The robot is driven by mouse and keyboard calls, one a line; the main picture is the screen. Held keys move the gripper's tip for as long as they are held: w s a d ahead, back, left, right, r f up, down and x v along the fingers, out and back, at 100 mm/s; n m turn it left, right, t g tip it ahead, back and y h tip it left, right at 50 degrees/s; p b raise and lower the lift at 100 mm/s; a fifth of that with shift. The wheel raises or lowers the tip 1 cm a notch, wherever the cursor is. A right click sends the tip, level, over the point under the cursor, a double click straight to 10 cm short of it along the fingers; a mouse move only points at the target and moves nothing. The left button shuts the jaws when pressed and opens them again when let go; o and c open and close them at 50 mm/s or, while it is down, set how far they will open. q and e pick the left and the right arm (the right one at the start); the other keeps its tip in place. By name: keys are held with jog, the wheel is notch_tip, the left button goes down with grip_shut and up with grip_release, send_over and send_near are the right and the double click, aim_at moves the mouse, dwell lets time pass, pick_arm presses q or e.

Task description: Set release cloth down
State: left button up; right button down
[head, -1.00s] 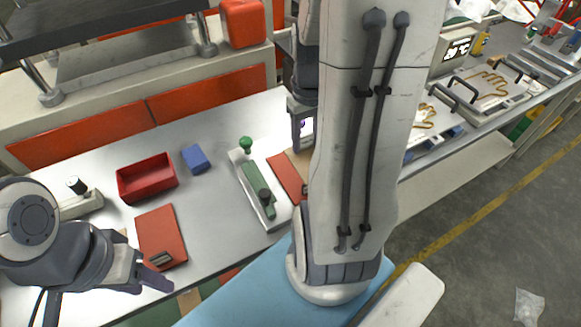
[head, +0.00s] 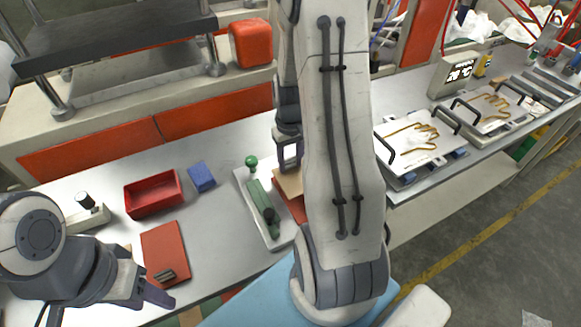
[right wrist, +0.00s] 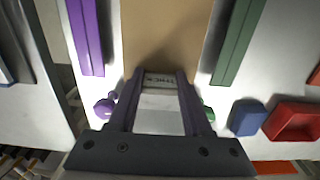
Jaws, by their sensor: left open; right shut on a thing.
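The release cloth appears to be the flat tan sheet (right wrist: 165,30), stretching away from my right gripper in the right wrist view. In the head view its tan surface (head: 289,182) shows over a red board (head: 297,209), partly hidden by my right arm. My right gripper (right wrist: 158,82) is shut at the sheet's near end, where a pale piece with dark lettering sits between the fingers. I cannot tell whether the sheet touches what is below. In the head view the right gripper (head: 289,160) points down there. My left gripper (head: 150,290) is open and empty at the lower left.
A green clamp bar (head: 262,205) stands left of the sheet; a purple bar (right wrist: 86,35) flanks its other side. A red tray (head: 153,194), blue block (head: 201,177) and red pad (head: 164,252) lie left. Glove plates (head: 412,138) stand right.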

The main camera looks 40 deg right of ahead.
aim_at(290, 169)
jog(key=shift+f, duration=1.6)
jog(key=shift+s, duration=0.1)
jog(key=shift+f, duration=0.15)
jog(key=shift+c, duration=1.7)
grip_release()
notch_tip(290, 169, up, 12)
jog(key=shift+r, duration=0.2)
